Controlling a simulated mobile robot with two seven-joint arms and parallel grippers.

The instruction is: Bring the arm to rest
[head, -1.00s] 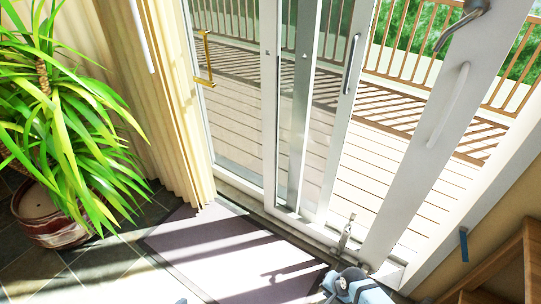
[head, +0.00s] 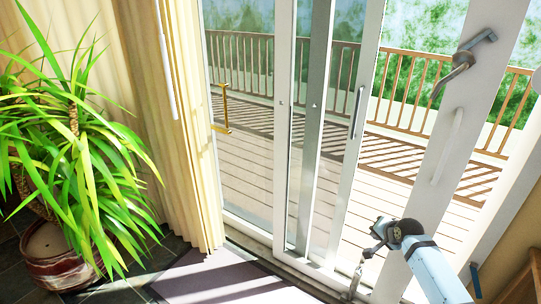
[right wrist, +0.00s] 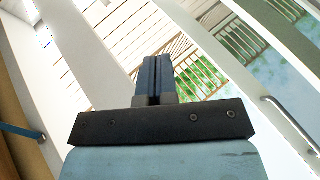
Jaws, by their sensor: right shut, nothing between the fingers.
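My right arm reaches in from the lower right in the head view. Its gripper (head: 370,252) is in front of the white frame of the sliding glass door (head: 343,200), near its lower part. In the right wrist view the two dark fingers (right wrist: 157,72) lie together with nothing between them. That view shows the white door frames and the deck behind the fingers. I cannot tell whether the gripper touches the frame; no door handle is between its fingers. My left gripper is not in view.
A lever handle (head: 463,66) and a white pull bar (head: 447,146) are on the right door frame. A potted plant (head: 72,190) and a cream curtain (head: 160,130) stand at the left. A mat (head: 205,275) lies before the door. Wooden steps (head: 525,285) are at the lower right.

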